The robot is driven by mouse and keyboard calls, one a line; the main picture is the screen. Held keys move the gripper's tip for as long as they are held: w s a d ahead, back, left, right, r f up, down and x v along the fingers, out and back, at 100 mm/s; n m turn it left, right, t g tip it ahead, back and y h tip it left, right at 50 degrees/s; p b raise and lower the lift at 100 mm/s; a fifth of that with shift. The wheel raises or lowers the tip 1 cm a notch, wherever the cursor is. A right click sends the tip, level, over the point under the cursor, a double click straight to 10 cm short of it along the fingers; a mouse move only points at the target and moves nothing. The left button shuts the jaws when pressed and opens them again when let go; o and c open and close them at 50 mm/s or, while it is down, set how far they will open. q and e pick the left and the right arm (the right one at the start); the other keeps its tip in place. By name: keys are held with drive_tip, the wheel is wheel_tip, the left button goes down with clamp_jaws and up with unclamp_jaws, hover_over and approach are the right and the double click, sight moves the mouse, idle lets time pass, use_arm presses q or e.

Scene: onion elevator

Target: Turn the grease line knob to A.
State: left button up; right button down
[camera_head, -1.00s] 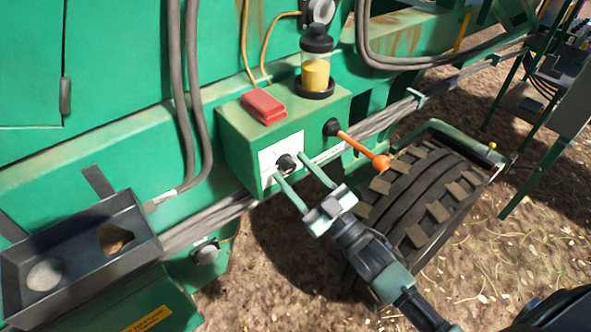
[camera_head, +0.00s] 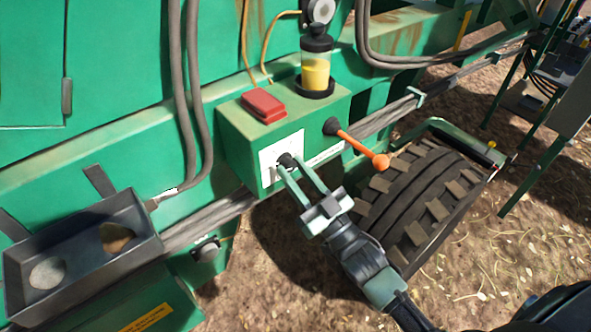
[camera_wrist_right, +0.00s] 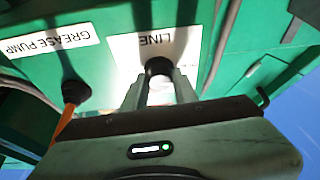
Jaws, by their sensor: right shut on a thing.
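The grease line knob (camera_head: 286,160) is a small black knob on a white label plate on the front of the green box (camera_head: 235,145). In the right wrist view the knob (camera_wrist_right: 158,67) sits below the word LINE on the white plate (camera_wrist_right: 185,48). My right gripper (camera_head: 292,167) reaches it from the lower right and is shut on it, one finger on each side. Its fingers (camera_wrist_right: 159,88) also show in the right wrist view. The knob's pointer and any letter A cannot be made out. My left gripper is not in view.
An orange lever (camera_head: 358,145) sticks out just right of the knob, beside the GREASE PUMP label (camera_wrist_right: 52,42). A red block (camera_head: 263,104) and a yellow grease jar (camera_head: 316,72) stand on the box. A tire (camera_head: 425,195) is at right, a grey tray (camera_head: 85,235) at left.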

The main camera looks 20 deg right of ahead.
drive_tip(key=m+h+p, duration=0.1)
drive_tip(key=m+h, duration=0.1)
drive_tip(key=m, duration=0.2)
drive_tip(key=m+h+p, duration=0.1)
drive_tip(key=m+h, duration=0.1)
drive_tip(key=m, duration=0.2)
drive_tip(key=shift+a+r+t+p, duration=0.15)
drive_tip(key=shift+a+t+p, duration=0.05)
drive_tip(key=shift+t+p, duration=0.15)
drive_tip(key=shift+s+m+h+p, duration=0.1)
drive_tip(key=shift+m+h+p, duration=1.15)
drive_tip(key=shift+m, duration=1.65)
drive_tip(key=c, duration=1.1)
unclamp_jaws()
